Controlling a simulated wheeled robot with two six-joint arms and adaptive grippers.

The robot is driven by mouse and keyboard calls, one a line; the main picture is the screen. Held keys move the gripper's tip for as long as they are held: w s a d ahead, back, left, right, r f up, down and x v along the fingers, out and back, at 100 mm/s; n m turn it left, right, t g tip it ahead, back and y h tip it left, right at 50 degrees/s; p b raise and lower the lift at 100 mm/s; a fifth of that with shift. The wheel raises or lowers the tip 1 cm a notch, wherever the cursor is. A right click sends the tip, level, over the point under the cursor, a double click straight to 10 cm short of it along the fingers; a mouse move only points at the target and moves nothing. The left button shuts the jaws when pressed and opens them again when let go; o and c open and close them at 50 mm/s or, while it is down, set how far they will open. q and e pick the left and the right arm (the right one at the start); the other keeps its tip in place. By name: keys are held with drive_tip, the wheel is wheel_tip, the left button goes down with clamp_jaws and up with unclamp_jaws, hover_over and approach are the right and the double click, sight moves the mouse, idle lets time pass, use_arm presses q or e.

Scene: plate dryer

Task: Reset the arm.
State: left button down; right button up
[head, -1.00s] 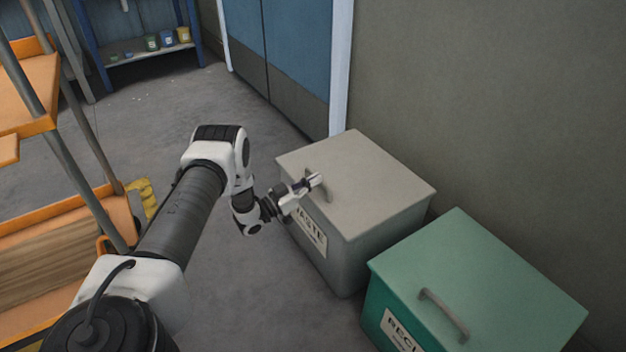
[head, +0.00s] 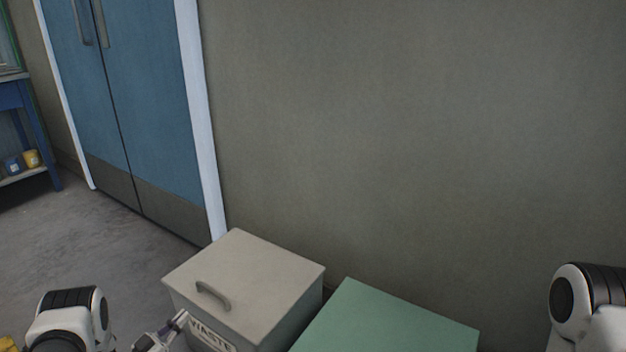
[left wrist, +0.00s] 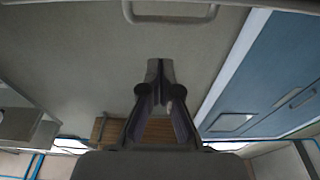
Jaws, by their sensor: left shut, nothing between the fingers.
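My left gripper (head: 181,318) is low in the head view, in front of the grey waste bin (head: 255,275) beside its label. Its fingers are shut and empty. They also meet at the tips in the left wrist view (left wrist: 158,68). The bin's lid is closed, and its curved handle (head: 213,296) is a little right of and beyond the fingertips, apart from them. The handle also shows at the top of the left wrist view (left wrist: 170,18). Part of my right arm (head: 585,300) shows at the lower right; its gripper is out of view.
A green bin (head: 390,320) stands right of the waste bin, cut off below. Behind them is a plain wall (head: 420,130). Blue double doors (head: 120,90) are at the left. Grey floor (head: 95,240) is open in front of the doors.

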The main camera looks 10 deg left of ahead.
use_arm(q)
drive_tip(key=d+f+n+g+y, duration=0.1)
drive_tip(key=d+f, duration=0.1)
drive_tip(key=d, duration=0.1)
drive_tip(key=d+f+n+g+y, duration=0.1)
drive_tip(key=d+f+g, duration=0.1)
drive_tip(key=d, duration=0.2)
drive_tip(key=d+f+n+g+y, duration=0.1)
drive_tip(key=d+f, duration=0.1)
drive_tip(key=d, duration=0.2)
drive_tip(key=shift+s+f+n+g+y, duration=0.1)
drive_tip(key=shift+f+n+g+y, duration=0.2)
drive_tip(key=shift+f, duration=0.1)
drive_tip(key=s+d+f+n+g+y, duration=0.1)
drive_tip(key=s+d+f+g, duration=0.1)
drive_tip(key=s+d+g, duration=0.45)
drive_tip(key=s+d+f+g, duration=0.2)
drive_tip(key=s+d, duration=0.2)
drive_tip(key=s, duration=0.5)
drive_tip(key=s+r+g+y, duration=0.25)
drive_tip(key=s+g, duration=0.25)
drive_tip(key=s, duration=0.8)
wheel_tip(320, 180, up, 35)
drive_tip(key=s+p, duration=0.2)
drive_tip(key=p, duration=3.1)
drive_tip(key=shift+d+g+p, duration=0.3)
drive_tip(key=shift+d+g, duration=0.05)
drive_tip(key=shift+g, duration=0.1)
drive_tip(key=shift+s+h, duration=0.1)
drive_tip(key=shift+h, duration=0.15)
